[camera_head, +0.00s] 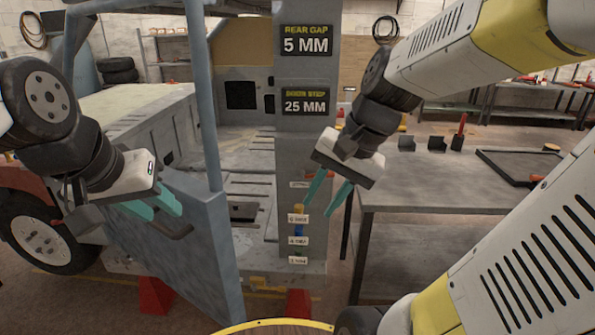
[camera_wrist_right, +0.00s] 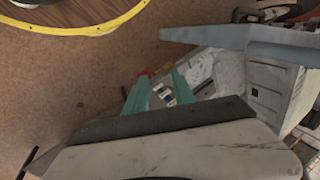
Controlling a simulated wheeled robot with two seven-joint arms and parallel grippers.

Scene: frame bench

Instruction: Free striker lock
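The blue-grey door (camera_head: 185,265) of the vehicle frame stands open at left, with a dark handle (camera_head: 178,231) on it. My right gripper (camera_head: 322,208) is open in front of the grey pillar (camera_head: 305,150). It also shows in the right wrist view (camera_wrist_right: 158,90). Near its fingertips the pillar carries small labelled pieces, among them a yellow-orange one (camera_head: 299,209) and a blue one (camera_head: 298,231). I cannot tell which part is the striker lock.
Signs on the pillar read rear gap 5 MM (camera_head: 306,40) and door step 25 MM (camera_head: 305,101). A grey workbench (camera_head: 420,190) with a dark tray (camera_head: 525,168) stands at right. Red stands (camera_head: 155,295) are under the frame. A yellow-rimmed round surface (camera_head: 270,325) lies in front.

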